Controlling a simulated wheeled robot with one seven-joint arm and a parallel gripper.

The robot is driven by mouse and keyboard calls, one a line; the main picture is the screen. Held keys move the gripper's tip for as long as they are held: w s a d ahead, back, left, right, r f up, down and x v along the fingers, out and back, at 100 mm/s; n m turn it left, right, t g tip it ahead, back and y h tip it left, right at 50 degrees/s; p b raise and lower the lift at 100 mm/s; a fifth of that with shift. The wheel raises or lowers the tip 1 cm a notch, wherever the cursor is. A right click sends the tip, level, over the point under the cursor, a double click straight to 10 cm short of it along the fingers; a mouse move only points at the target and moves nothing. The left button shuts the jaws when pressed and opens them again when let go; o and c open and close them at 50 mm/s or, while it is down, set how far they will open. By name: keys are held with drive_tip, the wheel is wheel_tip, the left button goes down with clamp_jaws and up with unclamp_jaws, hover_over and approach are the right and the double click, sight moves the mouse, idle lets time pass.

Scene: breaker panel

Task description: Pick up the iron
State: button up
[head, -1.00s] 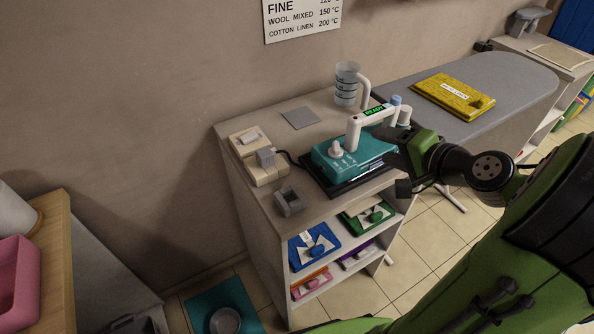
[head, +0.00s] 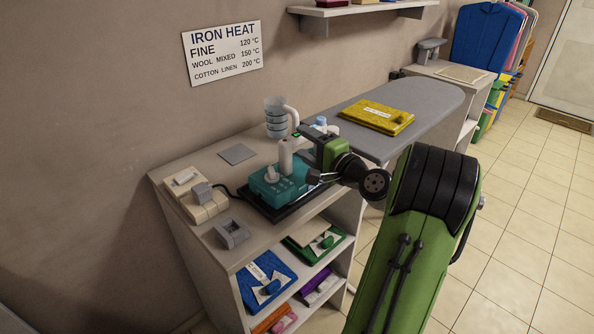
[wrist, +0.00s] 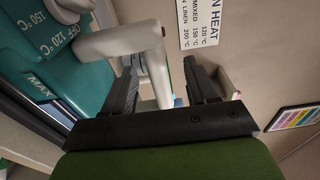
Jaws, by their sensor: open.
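The iron (head: 277,187) is teal with a white handle and a light dial. It sits on a dark base on the counter in the head view. In the wrist view its teal body (wrist: 62,58) fills the left side, and its white handle (wrist: 125,40) reaches toward the space between the fingers. My gripper (wrist: 165,92) is open, with dark fingers on either side of a white upright part. In the head view my gripper (head: 312,160) is at the right side of the iron and hides part of the handle. I cannot tell whether the fingers touch it.
A measuring jug (head: 276,117) stands behind the iron. A beige switch box (head: 197,198) and a small grey block (head: 231,233) are to its left. A yellow folded item (head: 375,117) lies on the grey ironing board (head: 425,95). Shelves below hold folded clothes (head: 266,278).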

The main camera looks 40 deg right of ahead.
sight(293, 136)
drive_tip(key=w, duration=0.5)
drive_tip(key=shift+w+d+f, duration=0.25)
drive_tip(key=shift+w+d, duration=0.1)
drive_tip(key=shift+s, duration=0.1)
clamp_jaws()
idle(0.8)
